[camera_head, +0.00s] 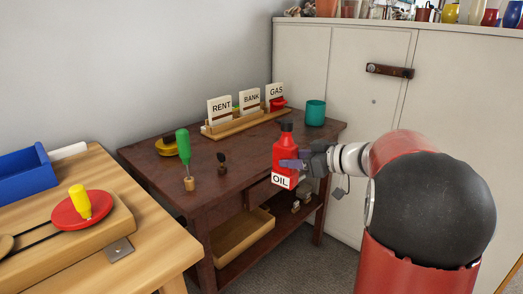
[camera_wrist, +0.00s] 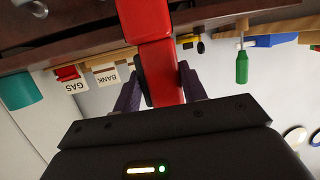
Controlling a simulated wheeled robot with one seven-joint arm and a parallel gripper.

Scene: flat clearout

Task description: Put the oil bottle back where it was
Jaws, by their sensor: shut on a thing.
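The oil bottle (camera_head: 284,155) is red with a black cap and a white label reading OIL. My gripper (camera_head: 292,164) is shut on it and holds it upright in front of the dark wooden table's (camera_head: 240,188) right part. Whether its base touches anything is hard to tell, but it seems held in the air near the table's front edge. In the wrist view the red bottle (camera_wrist: 160,60) stands between the two fingers (camera_wrist: 158,92), and its label is not visible there.
On the dark table are a rack (camera_head: 245,121) with RENT, BANK and GAS cards, a teal cup (camera_head: 315,113), a green-handled tool (camera_head: 183,147), a yellow round object (camera_head: 167,146) and a small dark item (camera_head: 222,160). A wooden tray (camera_head: 240,236) is on the lower shelf. A white cabinet (camera_head: 340,70) stands behind.

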